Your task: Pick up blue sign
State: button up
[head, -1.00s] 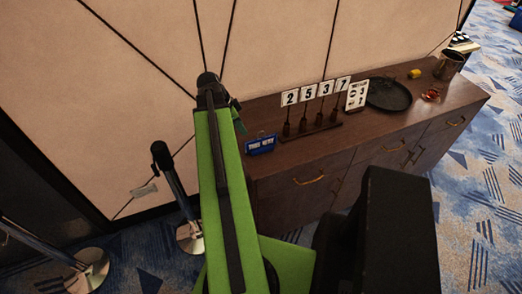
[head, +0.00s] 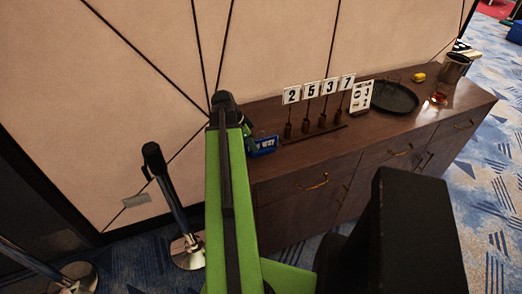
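The small blue sign (head: 265,145) with white lettering stands on the near left end of the brown wooden cabinet (head: 330,155). Its left part is hidden behind my green arm and gripper. My gripper (head: 250,138) is at the far end of the arm, beside the sign's left side in the picture. Only a little of it shows past the arm, so I cannot tell whether its fingers are apart or touching the sign.
A wooden rack with number cards (head: 318,88) stands right of the sign. A white card (head: 361,96), black tray (head: 396,97), yellow object (head: 418,77) and metal bucket (head: 454,67) are farther right. A stanchion post (head: 170,195) stands left of my arm.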

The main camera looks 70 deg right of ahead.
jog(key=shift+r, duration=0.1)
grip_shut()
dwell(0.3)
jog(key=shift+r+p, duration=0.3)
jog(key=r+p, duration=0.4)
jog(key=shift+s+r+p, duration=0.4)
jog(key=s+r+p, duration=0.5)
jog(key=s, duration=0.6)
jog(key=shift+a+r+p, duration=0.2)
jog(key=shift+r+p, duration=0.1)
